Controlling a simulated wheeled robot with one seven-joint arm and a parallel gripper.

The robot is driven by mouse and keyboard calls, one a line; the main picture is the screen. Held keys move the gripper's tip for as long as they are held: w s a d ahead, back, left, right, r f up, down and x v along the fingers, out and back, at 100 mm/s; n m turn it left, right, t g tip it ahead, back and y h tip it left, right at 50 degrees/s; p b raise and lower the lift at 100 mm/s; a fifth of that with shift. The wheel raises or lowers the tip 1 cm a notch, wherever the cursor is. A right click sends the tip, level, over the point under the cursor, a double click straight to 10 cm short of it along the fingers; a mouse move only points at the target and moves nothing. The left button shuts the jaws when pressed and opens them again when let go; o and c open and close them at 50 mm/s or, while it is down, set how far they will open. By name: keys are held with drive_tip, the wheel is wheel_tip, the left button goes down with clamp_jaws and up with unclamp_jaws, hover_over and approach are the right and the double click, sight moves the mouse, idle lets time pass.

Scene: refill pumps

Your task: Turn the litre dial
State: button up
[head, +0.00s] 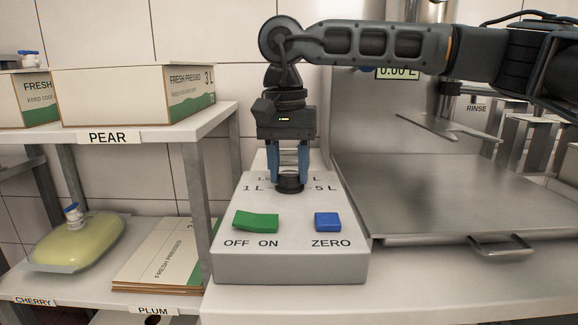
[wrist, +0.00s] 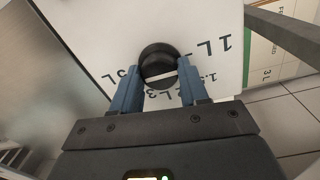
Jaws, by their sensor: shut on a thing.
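The litre dial (head: 289,185) is a round black knob on the sloped top of the pale grey control box (head: 290,266). Litre marks such as 1 L and 5 L are printed around it. My gripper (head: 289,178) points down, with its blue fingers on either side of the dial, shut on it. In the wrist view the dial (wrist: 158,64) sits between the fingertips of my gripper (wrist: 160,76). A white line shows on the dial there. In the head view the fingers hide part of the dial and some marks.
A green OFF/ON switch (head: 256,220) and a blue ZERO button (head: 327,222) sit in front of the dial. A steel basin with a front handle (head: 500,244) is to the right. A shelf (head: 150,134) with cartons stands left. A display (head: 397,72) reads 0.00 L.

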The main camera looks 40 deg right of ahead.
sight(287, 173)
idle(0.4)
drive_tip(key=o, duration=1.1)
drive_tip(key=shift+c, duration=0.2)
drive_tip(key=shift+r, duration=0.15)
wheel_tip(287, 173, up, 8)
drive_tip(key=shift+w+a+f+p, duration=0.15)
drive_tip(key=shift+f+p, duration=0.1)
drive_tip(key=shift+p, duration=0.3)
